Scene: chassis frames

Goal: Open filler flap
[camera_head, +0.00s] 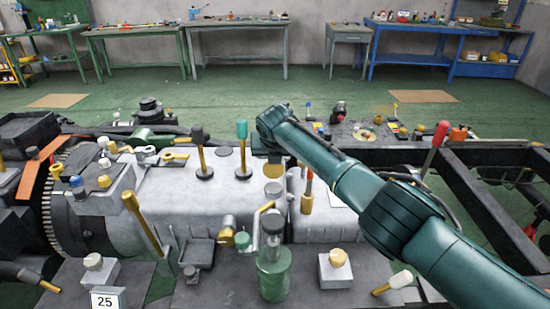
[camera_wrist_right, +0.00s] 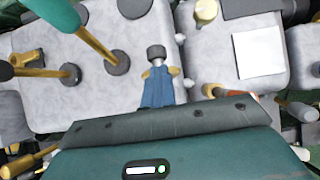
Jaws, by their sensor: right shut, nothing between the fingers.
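My teal right arm comes in from the right, and its gripper (camera_head: 272,152) hangs over the pale grey machine casing (camera_head: 320,228), just right of the teal-knobbed lever (camera_head: 241,131). In the wrist view the gripper (camera_wrist_right: 157,52) is shut and empty, its dark tips together above the casing (camera_wrist_right: 205,65). I cannot tell for certain which part is the filler flap. The gripper's exact height is unclear. My left gripper is out of view.
A dark-knobbed lever (camera_head: 198,134), a red-handled lever (camera_head: 439,134) and a clear green jar (camera_head: 273,270) stand up as obstacles. A white paper (camera_wrist_right: 258,52) lies on the casing. Dark chassis rails (camera_head: 500,200) run at right. Workbenches (camera_head: 240,25) line the back wall.

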